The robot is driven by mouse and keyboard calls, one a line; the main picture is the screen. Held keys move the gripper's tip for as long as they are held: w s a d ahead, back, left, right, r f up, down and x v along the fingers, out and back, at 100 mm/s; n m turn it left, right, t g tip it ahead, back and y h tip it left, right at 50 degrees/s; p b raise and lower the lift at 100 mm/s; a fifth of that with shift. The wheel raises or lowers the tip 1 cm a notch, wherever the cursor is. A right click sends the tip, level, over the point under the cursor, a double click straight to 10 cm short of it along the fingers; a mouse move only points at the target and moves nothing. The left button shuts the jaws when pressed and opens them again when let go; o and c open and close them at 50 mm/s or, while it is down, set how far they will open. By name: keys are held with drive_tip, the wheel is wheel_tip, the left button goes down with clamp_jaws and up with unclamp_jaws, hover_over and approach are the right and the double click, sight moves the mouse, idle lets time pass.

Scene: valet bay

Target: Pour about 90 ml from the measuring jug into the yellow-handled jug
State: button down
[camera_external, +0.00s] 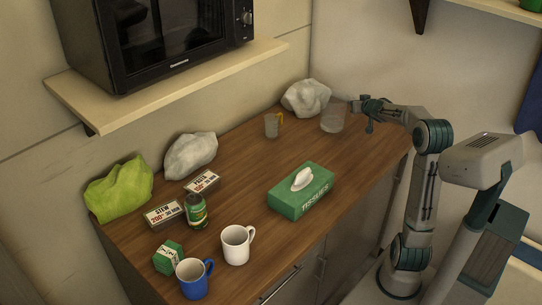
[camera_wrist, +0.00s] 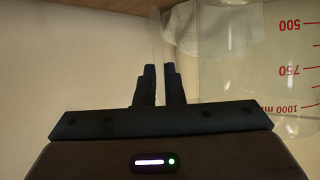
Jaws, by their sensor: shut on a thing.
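The measuring jug (camera_external: 332,121) is clear and stands upright near the counter's far right end; I cannot tell whether its base touches the wood. In the wrist view its clear wall (camera_wrist: 255,65) with red marks fills the right side. My gripper (camera_external: 366,112) is at the jug's right side. In the wrist view my gripper's two dark fingers (camera_wrist: 159,82) are shut on a thin clear strip, which looks like the jug's handle. The yellow-handled jug (camera_external: 270,126) is small and greyish clear, standing left of the measuring jug with its handle toward it. Liquid levels cannot be made out.
A crumpled pale bag (camera_external: 306,97) lies behind the two jugs. A green tissue box (camera_external: 301,198) stands nearer the front. Mugs, boxes, a can and more bags are at the left. A microwave shelf (camera_external: 165,90) overhangs the back left. Wood between the jugs is clear.

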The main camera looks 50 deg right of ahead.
sight(341, 110)
drive_tip(key=shift+m+g+h, duration=0.7)
drive_tip(key=shift+m+h, duration=0.1)
drive_tip(key=shift+h, duration=0.1)
drive_tip(key=w+a+b, duration=0.1)
drive_tip(key=b, duration=0.1)
drive_tip(key=w+a+b, duration=0.1)
drive_tip(key=b, duration=0.2)
drive_tip(key=w+a+b, duration=0.1)
drive_tip(key=b, duration=0.1)
drive_tip(key=shift+a+f+b, duration=0.2)
drive_tip(key=shift+f+b, duration=0.05)
drive_tip(key=shift+b, duration=0.15)
drive_tip(key=a+b, duration=0.2)
drive_tip(key=b, duration=0.1)
drive_tip(key=a+m+b, duration=0.1)
drive_tip(key=b, duration=0.1)
drive_tip(key=shift+w+a+f+g+h, duration=0.1)
drive_tip(key=shift+w+f+g+h, duration=0.2)
drive_tip(key=shift+w, duration=0.05)
drive_tip(key=shift+a+m+h+b, duration=0.3)
drive_tip(key=shift+a+b, duration=1)
drive_tip(key=shift+b, duration=0.45)
drive_tip(key=shift+r, duration=0.1)
